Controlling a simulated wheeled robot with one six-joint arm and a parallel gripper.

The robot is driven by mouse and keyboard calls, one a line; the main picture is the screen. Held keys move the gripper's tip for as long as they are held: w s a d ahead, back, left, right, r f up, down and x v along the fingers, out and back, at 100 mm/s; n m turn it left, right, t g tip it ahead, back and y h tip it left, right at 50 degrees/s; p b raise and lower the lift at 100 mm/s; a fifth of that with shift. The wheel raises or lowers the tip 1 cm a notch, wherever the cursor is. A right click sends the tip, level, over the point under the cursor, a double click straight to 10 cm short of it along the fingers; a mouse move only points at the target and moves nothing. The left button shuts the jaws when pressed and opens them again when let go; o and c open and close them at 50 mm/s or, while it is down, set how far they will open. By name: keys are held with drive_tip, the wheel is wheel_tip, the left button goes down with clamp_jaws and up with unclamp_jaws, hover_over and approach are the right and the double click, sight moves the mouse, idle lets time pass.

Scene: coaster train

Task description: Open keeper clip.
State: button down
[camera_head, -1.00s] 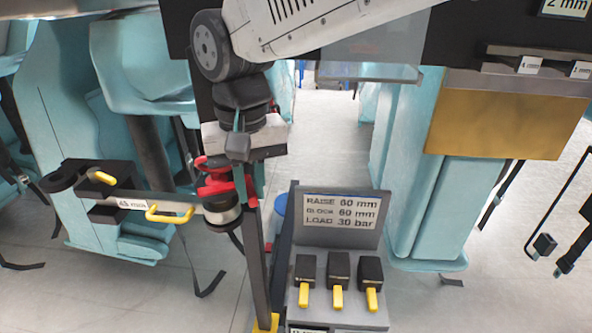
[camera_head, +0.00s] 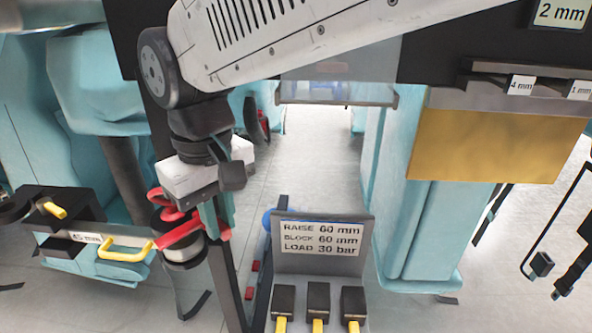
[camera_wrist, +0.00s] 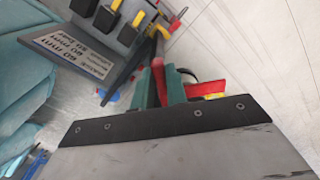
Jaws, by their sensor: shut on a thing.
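The red keeper clip (camera_head: 178,236) is at the top of a grey and black cylinder (camera_head: 184,257) in the head view. Its straight red arm slants from lower left up to my gripper (camera_head: 217,215), and a curved red part sits just above. My gripper's teal fingers are closed on the red piece. In the wrist view a red strip (camera_wrist: 160,80) shows between the teal fingers, and more red (camera_wrist: 205,88) lies to their right. The fingers partly hide the clip, so I cannot tell how far it is open.
A bracket labelled 45 mm (camera_head: 86,238) with yellow handles (camera_head: 125,250) stands left of the cylinder. A sign panel (camera_head: 322,241) above several yellow-tipped levers (camera_head: 318,322) stands to the right. A dark post (camera_head: 228,285) rises just below my gripper.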

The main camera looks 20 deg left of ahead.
drive_tip(key=c, duration=1.4)
unclamp_jaws()
wheel_tip(320, 180, up, 8)
drive_tip(key=shift+f, duration=0.1)
